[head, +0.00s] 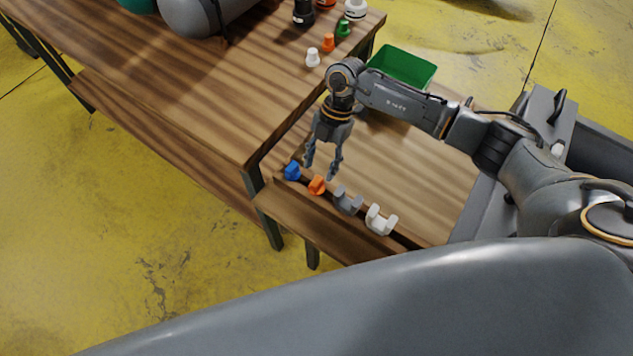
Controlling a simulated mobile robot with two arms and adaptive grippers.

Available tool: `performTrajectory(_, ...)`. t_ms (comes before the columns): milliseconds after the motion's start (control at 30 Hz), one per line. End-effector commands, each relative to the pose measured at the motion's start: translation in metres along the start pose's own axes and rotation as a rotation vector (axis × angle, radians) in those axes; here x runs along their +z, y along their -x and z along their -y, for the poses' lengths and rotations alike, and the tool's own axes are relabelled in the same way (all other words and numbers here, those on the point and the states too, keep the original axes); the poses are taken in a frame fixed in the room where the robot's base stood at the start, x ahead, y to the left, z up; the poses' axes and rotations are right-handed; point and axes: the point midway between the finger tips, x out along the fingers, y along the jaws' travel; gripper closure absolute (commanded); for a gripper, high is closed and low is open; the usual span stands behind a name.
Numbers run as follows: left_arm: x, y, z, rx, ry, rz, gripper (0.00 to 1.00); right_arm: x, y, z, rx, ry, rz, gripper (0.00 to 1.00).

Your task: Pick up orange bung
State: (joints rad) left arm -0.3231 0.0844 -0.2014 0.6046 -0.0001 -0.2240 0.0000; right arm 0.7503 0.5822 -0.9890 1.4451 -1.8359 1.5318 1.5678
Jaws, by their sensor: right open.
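Two small orange pieces could be the orange bung. One orange piece (317,185) sits in a row on the lower table, between a blue piece (292,171) and a grey clip-shaped piece (347,201). The other, an orange plug-like piece (328,42), stands on the higher table between a white one (312,57) and a green one (343,28). My right gripper (320,170) points down, open and empty, its fingertips just above the row near the blue and orange pieces. I cannot tell whether it touches them. My left gripper is out of view.
A white clip-shaped piece (381,220) ends the row. A green bin (403,67) stands behind my right arm. The higher wooden table (190,90) borders the lower table (400,165) and holds bottles and a grey cylinder (200,15). The lower table's middle is clear.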

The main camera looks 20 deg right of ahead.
Motion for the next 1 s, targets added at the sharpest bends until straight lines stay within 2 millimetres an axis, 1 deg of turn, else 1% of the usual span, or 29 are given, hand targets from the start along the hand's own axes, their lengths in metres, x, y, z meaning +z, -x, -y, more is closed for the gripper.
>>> performTrajectory(67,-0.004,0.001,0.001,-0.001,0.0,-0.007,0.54,-0.001,-0.006,0.0,-0.001,0.001,-0.001,0.53)
performTrajectory(167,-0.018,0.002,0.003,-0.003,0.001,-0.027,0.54,0.0,-0.012,0.001,-0.001,0.001,0.0,0.53)
performTrajectory(300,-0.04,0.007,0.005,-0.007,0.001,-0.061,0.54,0.001,-0.031,0.001,-0.003,-0.001,-0.004,0.53)
performTrajectory(367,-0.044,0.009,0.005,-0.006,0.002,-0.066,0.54,0.003,-0.04,0.001,-0.002,0.0,-0.002,0.53)
performTrajectory(400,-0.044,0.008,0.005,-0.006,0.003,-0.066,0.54,0.003,-0.046,0.001,-0.002,-0.001,-0.003,0.53)
performTrajectory(500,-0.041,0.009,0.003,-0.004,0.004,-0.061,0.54,0.003,-0.056,0.001,0.0,0.001,-0.001,0.53)
performTrajectory(600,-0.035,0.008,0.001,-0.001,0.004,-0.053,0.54,0.004,-0.06,0.001,0.0,0.001,0.0,0.53)
performTrajectory(767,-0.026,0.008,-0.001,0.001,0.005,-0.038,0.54,0.004,-0.06,0.001,0.0,0.002,0.0,0.53)
performTrajectory(800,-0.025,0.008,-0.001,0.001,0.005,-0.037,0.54,0.004,-0.06,0.001,0.0,0.002,0.0,0.55)
performTrajectory(967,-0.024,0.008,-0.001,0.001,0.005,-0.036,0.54,0.004,-0.06,0.001,0.0,0.002,0.0,0.87)
performTrajectory(1000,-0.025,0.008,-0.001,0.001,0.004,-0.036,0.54,0.004,-0.06,0.001,0.0,0.001,0.0,0.96)
